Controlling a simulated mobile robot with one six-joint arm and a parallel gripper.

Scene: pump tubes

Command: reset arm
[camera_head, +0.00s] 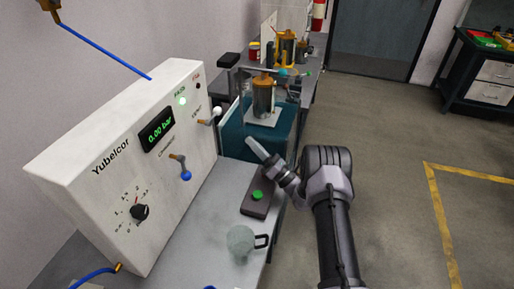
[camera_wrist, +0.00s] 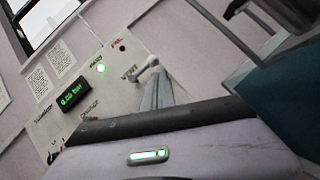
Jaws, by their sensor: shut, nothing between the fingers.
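My gripper (camera_head: 258,150) is above the bench, in front of the teal block, pointing up and left toward the white panel box. Its fingers are shut and hold nothing. In the wrist view my gripper (camera_wrist: 158,92) shows as narrow grey fingers, pointing up toward the panel's vent handle (camera_wrist: 147,67). They overlap closely in that view, and I cannot tell the gap. In the head view the handle's white end (camera_head: 216,111) is left of the fingertips, with a visible gap.
The Yubelcor panel box (camera_head: 95,210) reads 0.00 bar and has a lit green light. A teal block (camera_head: 272,130) bears a metal-and-amber cylinder (camera_head: 263,98). A dark box with a green button (camera_head: 257,196) and a glass jug (camera_head: 241,241) stand on the bench. Floor to the right is clear.

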